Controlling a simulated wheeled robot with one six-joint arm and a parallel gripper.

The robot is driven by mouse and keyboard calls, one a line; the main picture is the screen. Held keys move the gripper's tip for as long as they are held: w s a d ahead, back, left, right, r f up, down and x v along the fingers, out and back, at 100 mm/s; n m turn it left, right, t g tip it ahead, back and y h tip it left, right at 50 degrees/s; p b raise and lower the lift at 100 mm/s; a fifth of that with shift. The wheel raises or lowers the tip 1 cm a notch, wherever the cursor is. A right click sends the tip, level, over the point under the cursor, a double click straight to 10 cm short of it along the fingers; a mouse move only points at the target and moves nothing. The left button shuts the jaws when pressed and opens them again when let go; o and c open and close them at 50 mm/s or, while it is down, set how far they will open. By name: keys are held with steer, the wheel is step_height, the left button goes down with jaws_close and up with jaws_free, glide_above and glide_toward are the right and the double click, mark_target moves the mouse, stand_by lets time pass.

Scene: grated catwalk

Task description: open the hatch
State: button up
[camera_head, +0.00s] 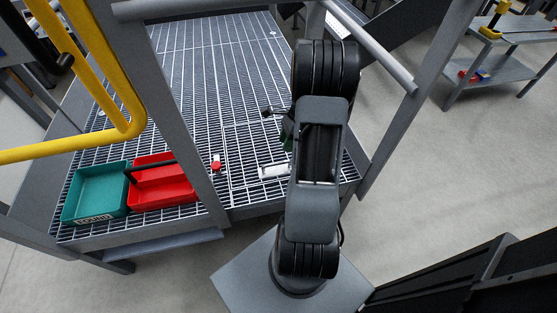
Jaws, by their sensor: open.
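The grated catwalk floor (195,65) lies left of and behind my arm. Thin seams run across the grating, and a panel near its front right (245,145) looks like the hatch, lying flat and level with the floor. A pale plate or handle (272,171) lies at the front of this panel, partly behind my arm. My gripper (268,112) is open and seems empty, showing as small dark fingers left of my arm, above the grating. Most of the gripper is hidden by my arm, and I cannot tell its height over the panel.
A teal bin (82,196) and a red bin (177,186) sit at the front left of the grating. A small red-and-white item (216,163) stands right of a grey post (175,110). Yellow rails (125,95) and a grey rail (370,45) border the catwalk. A shelf (490,70) stands far right.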

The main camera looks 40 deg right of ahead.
steer(key=b, duration=0.2)
glide_above(279, 159)
steer(key=s+a, duration=0.3)
steer(key=s, duration=0.1)
steer(key=f, duration=0.7)
steer(key=shift+w+f, duration=0.1)
steer(key=shift+w, duration=0.1)
steer(key=shift+d, duration=0.1)
jaws_close()
